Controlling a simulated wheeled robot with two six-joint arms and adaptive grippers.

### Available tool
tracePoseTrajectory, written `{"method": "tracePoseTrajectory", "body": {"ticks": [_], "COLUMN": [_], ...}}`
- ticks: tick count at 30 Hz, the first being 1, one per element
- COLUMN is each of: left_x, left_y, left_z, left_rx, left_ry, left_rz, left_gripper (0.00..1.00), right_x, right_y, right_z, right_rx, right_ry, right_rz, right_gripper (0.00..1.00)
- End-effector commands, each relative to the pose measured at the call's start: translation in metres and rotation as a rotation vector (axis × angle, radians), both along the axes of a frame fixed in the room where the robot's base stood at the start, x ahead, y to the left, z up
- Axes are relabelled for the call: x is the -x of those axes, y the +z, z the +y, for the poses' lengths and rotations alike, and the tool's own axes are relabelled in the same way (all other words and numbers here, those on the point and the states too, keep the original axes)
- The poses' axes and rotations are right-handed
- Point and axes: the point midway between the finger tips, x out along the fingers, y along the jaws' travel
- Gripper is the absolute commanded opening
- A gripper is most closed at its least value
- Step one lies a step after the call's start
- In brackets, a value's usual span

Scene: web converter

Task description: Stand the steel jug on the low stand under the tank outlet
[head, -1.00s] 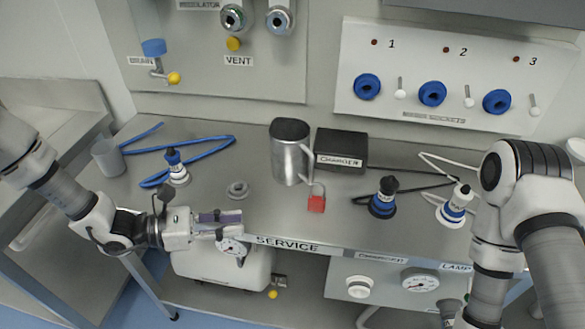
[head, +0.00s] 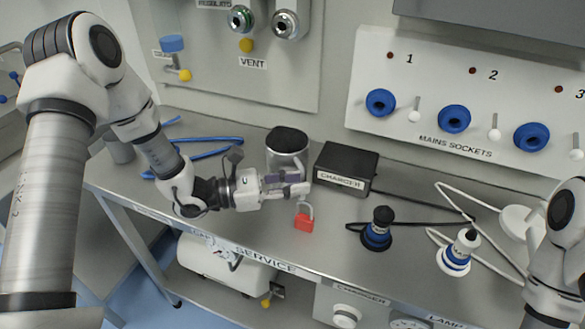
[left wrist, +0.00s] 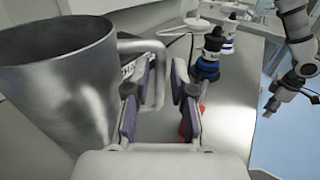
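The steel jug (head: 287,142) stands upright on the service bench, partly behind my left gripper (head: 298,183). In the left wrist view the jug (left wrist: 55,85) fills the left side, and its handle (left wrist: 160,80) shows in the gap between the spread fingers of my left gripper (left wrist: 160,92). I cannot tell whether a finger touches the handle. The white tank (head: 215,262) lies below the bench, with a yellow-knobbed outlet (head: 268,298) at its right end. I cannot make out the low stand. My right gripper (left wrist: 273,103) shows small in the left wrist view; its opening is unclear.
A red padlock (head: 304,220) stands just in front of the left gripper. The black charger box (head: 345,168) is right of the jug. Plugs (head: 377,232) and cables lie farther right. Blue tubing (head: 205,155) lies to the left.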

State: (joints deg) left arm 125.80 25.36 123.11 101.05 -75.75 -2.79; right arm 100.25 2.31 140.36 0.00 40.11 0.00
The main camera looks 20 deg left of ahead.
Motion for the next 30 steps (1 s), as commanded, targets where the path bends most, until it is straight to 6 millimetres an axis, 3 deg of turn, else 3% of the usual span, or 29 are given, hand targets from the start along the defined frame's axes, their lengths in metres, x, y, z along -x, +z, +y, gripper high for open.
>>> {"method": "tracePoseTrajectory", "body": {"ticks": [4, 11, 13, 14, 30], "left_x": [-0.01, -0.012, -0.012, -0.011, -0.012], "left_y": [0.001, 0.0, 0.0, 0.0, 0.009], "left_z": [-0.017, -0.018, -0.018, -0.018, -0.018], "left_rx": [-0.003, 0.001, 0.001, 0.001, 0.001], "left_ry": [-0.003, 0.001, 0.001, 0.001, 0.001], "left_rz": [0.001, 0.0, 0.0, 0.0, -0.002], "left_gripper": [0.24, 0.24, 0.03, 0.0, 0.0], "right_x": [0.0, 0.0, 0.0, 0.0, 0.0], "right_y": [0.006, 0.005, 0.005, 0.005, 0.002], "right_z": [0.0, 0.0, 0.0, 0.0, 0.0], "right_rx": [0.0, 0.0, 0.0, 0.0, 0.0], "right_ry": [0.0, 0.001, 0.001, 0.001, 0.0], "right_rz": [0.0, 0.0, 0.0, 0.0, 0.0], "right_gripper": [0.4, 0.4, 0.4, 0.4, 0.4]}}
